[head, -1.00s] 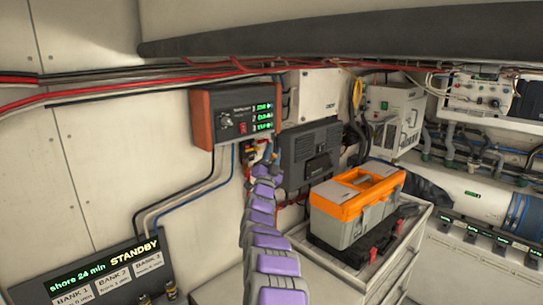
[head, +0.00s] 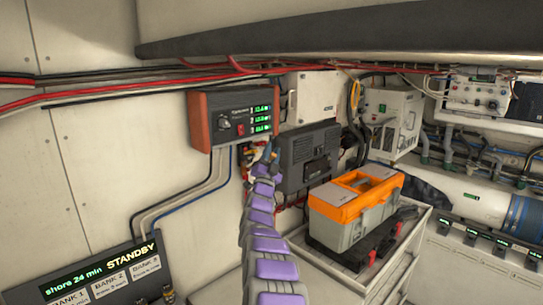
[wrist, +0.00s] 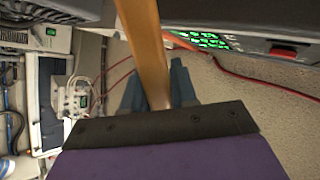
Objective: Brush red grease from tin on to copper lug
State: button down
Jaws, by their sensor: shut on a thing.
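My gripper (head: 269,155) is at the end of the purple arm, raised in front of the wall beside the orange-ended control box. In the wrist view, its blue-grey fingers (wrist: 158,88) are shut around a tan-brown handle (wrist: 145,50), which looks like the brush's. The handle runs up out of that picture, so its bristles and any grease on them are hidden. I cannot make out the grease tin or the copper lug in either view. Small red and brass-coloured fittings (head: 249,157) show partly behind the gripper, too small to identify.
The control box (head: 200,122) and a dark grey unit (head: 312,155) flank the gripper. An orange-and-grey toolbox (head: 352,205) stands on a light cabinet at right. A STANDBY panel (head: 95,275) is at lower left. Red and black cables (head: 100,85) run along the wall.

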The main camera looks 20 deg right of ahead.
jog(key=shift+f, duration=0.65)
jog(key=shift+r, duration=0.8)
jog(key=shift+f+b, duration=0.65)
jog(key=shift+f, duration=0.15)
jog(key=shift+s+d+f+b, duration=0.1)
jog(key=shift+s+d+b, duration=0.1)
jog(key=shift+s+b, duration=0.2)
jog(key=s+b, duration=0.1)
jog(key=s+d+b, duration=0.1)
jog(key=s, duration=0.1)
jog(key=s+b, duration=0.1)
jog(key=s, duration=0.1)
jog(key=shift+d+r, duration=0.2)
jog(key=shift+d, duration=0.15)
